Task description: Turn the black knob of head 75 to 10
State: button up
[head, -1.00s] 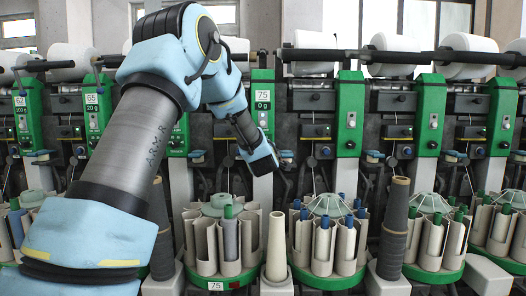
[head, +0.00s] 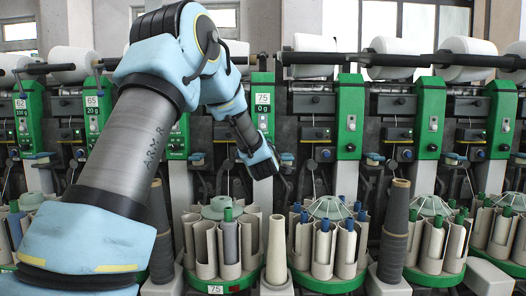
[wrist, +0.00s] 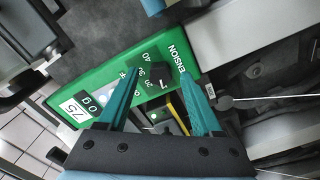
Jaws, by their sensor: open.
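Contact cannot be told. In the head view my gripper (head: 268,164) is in front of the lower part of the head 75 panel (head: 263,112), hiding the knob.
Neighbouring green heads (head: 350,115) stand on both sides. Below are round carriers with bobbins (head: 327,245) and a tan cone (head: 277,250). White yarn packages (head: 395,52) lie along the top. A metal cover (wrist: 245,30) lies close beside the panel.

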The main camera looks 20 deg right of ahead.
jog(key=b+v, duration=0.1)
jog(key=v, duration=0.9)
jog(key=shift+b, duration=0.35)
